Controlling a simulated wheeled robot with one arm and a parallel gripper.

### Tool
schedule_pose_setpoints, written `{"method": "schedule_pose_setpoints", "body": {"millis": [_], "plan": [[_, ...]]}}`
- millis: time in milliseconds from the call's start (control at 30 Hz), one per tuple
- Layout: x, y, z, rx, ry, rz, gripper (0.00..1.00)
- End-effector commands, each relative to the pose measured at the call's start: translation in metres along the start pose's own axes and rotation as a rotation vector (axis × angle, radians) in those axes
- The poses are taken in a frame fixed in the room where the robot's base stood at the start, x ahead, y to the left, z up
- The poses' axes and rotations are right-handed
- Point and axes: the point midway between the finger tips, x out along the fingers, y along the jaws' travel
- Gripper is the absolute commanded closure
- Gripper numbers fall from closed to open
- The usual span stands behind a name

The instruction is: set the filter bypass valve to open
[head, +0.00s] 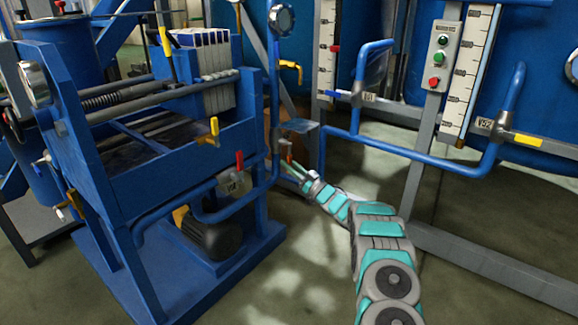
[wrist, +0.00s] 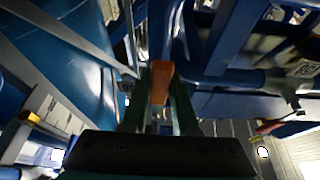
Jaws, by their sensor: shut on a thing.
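In the head view my gripper (head: 291,166) reaches in beside the blue filter press frame, at a small valve on the pipework. In the wrist view my gripper (wrist: 159,98) is shut on an orange valve handle (wrist: 160,78), which stands between its two fingers. The same orange handle shows small at my fingertips in the head view (head: 289,157). The valve body behind it is mostly hidden, and no label on it can be read. I cannot tell whether this valve is open or closed.
The filter press (head: 160,130) stands left, with a red-handled valve (head: 239,160) and a yellow-handled valve (head: 214,127) close by. On the right are blue pipes (head: 425,158), a button box (head: 440,56) and a yellow-handled valve (head: 528,141). Floor between them is clear.

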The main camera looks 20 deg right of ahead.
Motion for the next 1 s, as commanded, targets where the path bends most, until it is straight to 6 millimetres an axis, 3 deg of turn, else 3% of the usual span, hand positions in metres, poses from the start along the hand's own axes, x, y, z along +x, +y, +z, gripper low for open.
{"method": "schedule_pose_setpoints", "body": {"millis": [133, 167, 400, 733, 1000], "plan": [[0.0, 0.001, 0.0, 0.001, -0.001, 0.002, 1.0], [0.0, 0.001, 0.0, 0.001, -0.001, 0.002, 0.71], [0.0, 0.0, 0.0, 0.001, 0.0, 0.001, 0.44], [-0.004, 0.001, 0.0, 0.001, -0.001, 0.002, 0.43], [-0.043, 0.001, -0.001, 0.001, -0.001, 0.003, 0.43]]}}
